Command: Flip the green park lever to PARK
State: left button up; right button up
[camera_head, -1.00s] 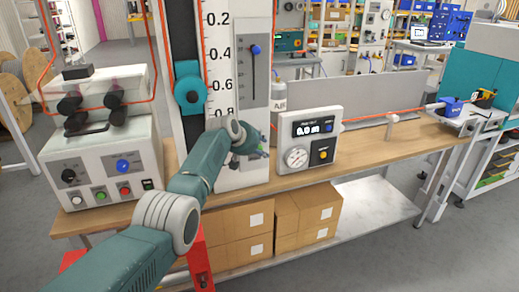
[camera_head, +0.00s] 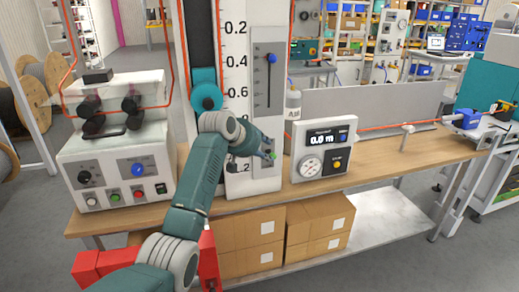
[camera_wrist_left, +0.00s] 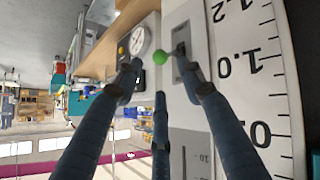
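The green park lever's round knob (camera_wrist_left: 191,62) stands out from a small grey plate (camera_wrist_left: 181,42) on the white scale column in the left wrist view. In the head view the knob (camera_head: 273,155) shows low on the column (camera_head: 237,100), right at my left gripper's fingertips. My left gripper (camera_head: 266,148) is open, its fingers spread and pointing at the lever plate. In the left wrist view the fingers (camera_wrist_left: 160,82) reach around the knob's area, with no clear grip on it. The PARK marking is not readable. My right gripper is not in view.
A blue-knobbed slider (camera_head: 271,58) is above on the column. A white meter box (camera_head: 325,147) reading 0.0 m stands close right of the gripper. A control box (camera_head: 118,170) with knobs and buttons stands left on the wooden bench (camera_head: 390,160). Cardboard boxes (camera_head: 250,240) are below.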

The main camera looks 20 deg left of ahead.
pick_arm(q)
jog(key=v, duration=0.2)
jog(key=shift+s+r, duration=0.2)
jog(key=s+f+g+y, duration=0.1)
jog(key=s+f, duration=0.4)
jog(key=f, duration=0.9)
jog(key=s+f+m+g, duration=0.15)
jog(key=s+f, duration=0.25)
jog(key=f, duration=0.9)
jog(key=s+f+g+y, duration=0.1)
jog(key=s+f, duration=0.4)
jog(key=f, duration=0.9)
jog(key=s+f+m+g, duration=0.1)
jog(key=s+f+g, duration=0.1)
jog(key=s+f, duration=1.65)
jog(key=s+f+m+g, duration=0.1)
jog(key=s+f, duration=0.3)
jog(key=s, duration=0.9)
jog(key=s+f+m+g, duration=0.1)
jog(key=s+f, duration=0.3)
jog(key=s, duration=0.9)
jog(key=s+f+m+g, duration=0.1)
jog(key=s+f, duration=0.3)
jog(key=s, duration=0.8)
jog(key=shift+s+d+f, duration=0.2)
jog(key=shift+s+d, duration=0.2)
jog(key=shift+d, duration=0.1)
